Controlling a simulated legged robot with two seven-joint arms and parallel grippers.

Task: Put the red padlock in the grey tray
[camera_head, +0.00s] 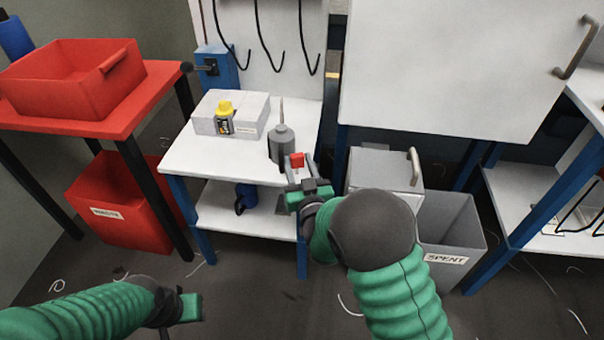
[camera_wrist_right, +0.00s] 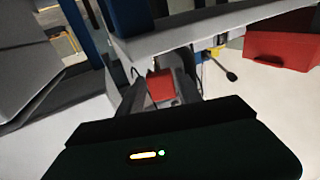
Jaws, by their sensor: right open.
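The small red padlock (camera_head: 297,160) is at the front right of the white table, between the fingertips of my right gripper (camera_head: 300,168). In the right wrist view the red padlock (camera_wrist_right: 161,86) shows between the two fingers of my right gripper (camera_wrist_right: 158,92). These fingers are open around it; whether they touch it I cannot tell. My left gripper (camera_head: 190,307) is low at the front left, away from the table, and its fingers are not clear. I cannot make out a grey tray for certain.
A grey oil can (camera_head: 282,146) stands just behind the padlock. A grey bin marked SPENT (camera_head: 470,225) stands right of the table. A red tray (camera_head: 50,105) is at far left.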

